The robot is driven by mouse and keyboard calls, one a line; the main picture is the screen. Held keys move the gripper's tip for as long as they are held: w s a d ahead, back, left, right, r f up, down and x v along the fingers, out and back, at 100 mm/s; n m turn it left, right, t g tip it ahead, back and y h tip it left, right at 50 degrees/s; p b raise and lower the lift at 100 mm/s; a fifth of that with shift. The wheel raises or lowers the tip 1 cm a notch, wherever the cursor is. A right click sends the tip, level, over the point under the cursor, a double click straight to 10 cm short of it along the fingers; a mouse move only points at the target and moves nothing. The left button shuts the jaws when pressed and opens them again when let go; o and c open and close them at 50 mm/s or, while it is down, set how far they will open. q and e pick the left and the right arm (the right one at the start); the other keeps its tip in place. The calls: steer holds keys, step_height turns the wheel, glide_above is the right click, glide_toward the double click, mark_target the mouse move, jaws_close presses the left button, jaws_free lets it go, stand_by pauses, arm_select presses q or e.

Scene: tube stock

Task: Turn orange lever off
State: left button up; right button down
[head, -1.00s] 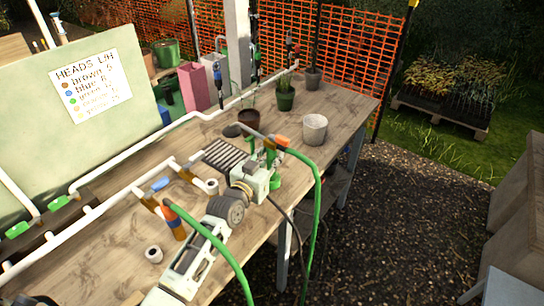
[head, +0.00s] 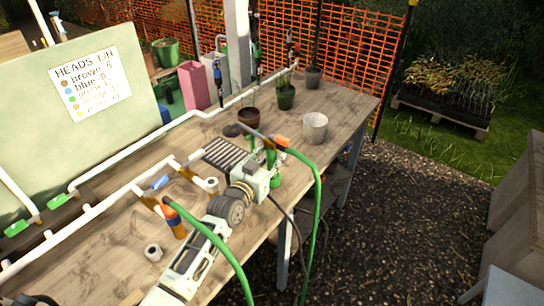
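A small orange part (head: 282,141), which looks like the orange lever or a hose fitting, sits at the top of a green hose (head: 318,200) above the bench; its exact position is too small to tell. My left gripper (head: 270,160) is just below and left of it, with its green fingers pointing up toward the dark pipe (head: 255,134). Whether the fingers touch anything is hidden, and their opening is unclear. A blue lever (head: 160,183) sits on the white pipework to the left. My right gripper cannot be made out.
A black slatted tray (head: 222,155) lies behind my gripper. A second green hose (head: 215,245) crosses near my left arm. White pipes (head: 100,210) run along the left.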

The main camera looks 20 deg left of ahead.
arm_select(q)
steer(key=shift+o, duration=1.2)
